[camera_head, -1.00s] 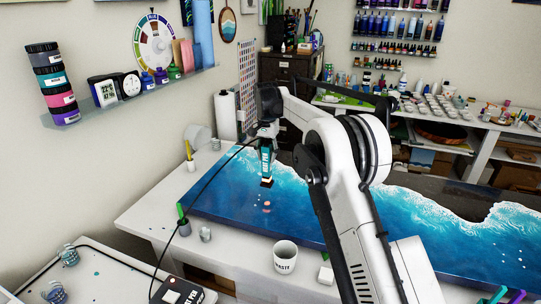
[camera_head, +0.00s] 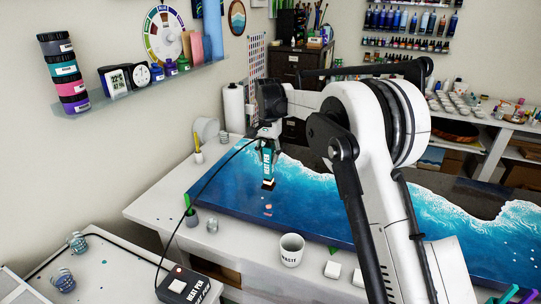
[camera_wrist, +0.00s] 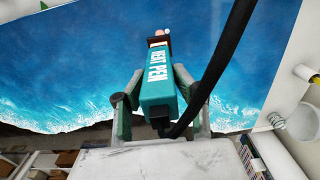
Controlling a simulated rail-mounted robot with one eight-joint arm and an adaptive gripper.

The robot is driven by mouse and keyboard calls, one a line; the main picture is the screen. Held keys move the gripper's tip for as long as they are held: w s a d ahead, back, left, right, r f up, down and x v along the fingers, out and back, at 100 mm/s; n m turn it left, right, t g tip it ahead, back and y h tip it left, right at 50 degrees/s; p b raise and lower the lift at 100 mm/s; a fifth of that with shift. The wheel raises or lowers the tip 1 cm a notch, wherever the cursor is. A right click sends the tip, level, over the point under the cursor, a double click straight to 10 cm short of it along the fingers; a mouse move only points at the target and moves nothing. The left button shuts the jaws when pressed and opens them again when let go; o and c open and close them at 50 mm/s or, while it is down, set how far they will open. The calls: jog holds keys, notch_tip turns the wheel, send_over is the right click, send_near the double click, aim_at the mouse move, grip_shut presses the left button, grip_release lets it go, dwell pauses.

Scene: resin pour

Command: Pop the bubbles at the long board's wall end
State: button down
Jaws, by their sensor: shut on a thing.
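The long board (camera_head: 330,215) is a glossy blue, wave-patterned resin slab on a white table, its left end near the wall. My gripper (camera_head: 268,143) is shut on a teal heat pen (camera_head: 267,160), labelled HEAT PEN. The pen points down above the wall end, its dark tip seemingly apart from the surface. Pinkish spots (camera_head: 267,209) show on the board below the tip; I cannot tell whether they are reflections. In the wrist view the pen (camera_wrist: 158,95) lies between both fingers, with the board (camera_wrist: 70,65) beyond. No bubbles can be made out clearly near the tip.
A black cable runs from the pen to the heat pen base (camera_head: 183,286) on the front-left table. A shelf (camera_head: 150,80) juts from the wall.

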jog(key=shift+s+a, duration=1.45)
jog(key=shift+a, duration=0.5)
jog(key=shift+w+d+p, duration=1.05)
jog(key=shift+w+d, duration=0.8)
jog(key=shift+w, duration=3.2)
notch_tip(320, 180, up, 8)
jog(key=p, duration=0.3)
jog(key=shift+p, duration=0.4)
